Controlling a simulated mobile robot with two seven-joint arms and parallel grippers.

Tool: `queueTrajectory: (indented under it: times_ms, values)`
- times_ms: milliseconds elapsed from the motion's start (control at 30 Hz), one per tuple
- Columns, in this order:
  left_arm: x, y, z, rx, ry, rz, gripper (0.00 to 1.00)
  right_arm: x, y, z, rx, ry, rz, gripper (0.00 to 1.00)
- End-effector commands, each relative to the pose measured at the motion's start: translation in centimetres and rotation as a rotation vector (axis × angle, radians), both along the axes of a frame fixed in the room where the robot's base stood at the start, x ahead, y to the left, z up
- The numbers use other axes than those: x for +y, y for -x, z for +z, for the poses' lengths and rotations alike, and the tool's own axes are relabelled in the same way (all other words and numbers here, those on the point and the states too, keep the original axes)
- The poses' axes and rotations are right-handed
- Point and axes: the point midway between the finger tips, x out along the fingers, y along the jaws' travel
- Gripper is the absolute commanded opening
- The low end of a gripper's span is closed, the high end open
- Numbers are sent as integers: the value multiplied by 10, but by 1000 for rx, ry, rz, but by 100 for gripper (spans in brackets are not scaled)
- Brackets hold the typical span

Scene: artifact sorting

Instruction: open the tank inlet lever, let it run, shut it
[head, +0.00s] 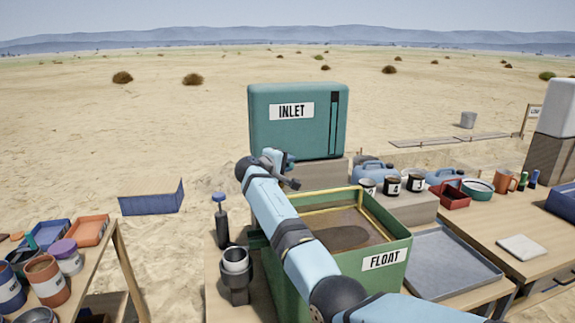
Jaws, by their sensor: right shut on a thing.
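The teal tank (272,132) with the INLET label stands on a block behind the work table. A dark vertical strip runs down its right front. My right arm reaches up from the lower right across the green FLOAT box (385,276). My right gripper (286,162) is at the tank's lower front, shut on what appears to be the inlet lever. The lever is mostly hidden by the gripper and wrist, and its angle cannot be told. The FLOAT box is open, with a yellowish inner rim and a dark patch on its brown inside. My left gripper is out of view.
A grey tray (450,262) lies right of the FLOAT box. Labelled cups (391,185) and blue jugs stand behind it. A cup in a dark holder (236,285) stands left of the box. Paint pots and trays crowd the left table. Open sand lies between the tables.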

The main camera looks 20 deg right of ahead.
Motion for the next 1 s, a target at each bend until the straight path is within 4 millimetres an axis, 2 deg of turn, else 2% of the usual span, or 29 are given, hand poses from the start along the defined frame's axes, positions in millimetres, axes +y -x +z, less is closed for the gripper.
queueTrajectory:
  times_ms: [200,233,333,600,733,867,1000]
  values:
    - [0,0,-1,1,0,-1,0,0,0,0,0,0,0,0]
    - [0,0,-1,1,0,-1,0,0,0,0,0,0,0,21]
    - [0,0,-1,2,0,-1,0,0,0,0,0,0,1,44]
    - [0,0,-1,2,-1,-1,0,0,0,0,0,0,1,44]
    - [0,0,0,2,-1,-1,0,8,4,2,0,0,1,44]
    - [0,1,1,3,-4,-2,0,28,13,6,0,-1,4,44]
    - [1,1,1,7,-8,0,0,57,28,12,-1,-1,4,44]
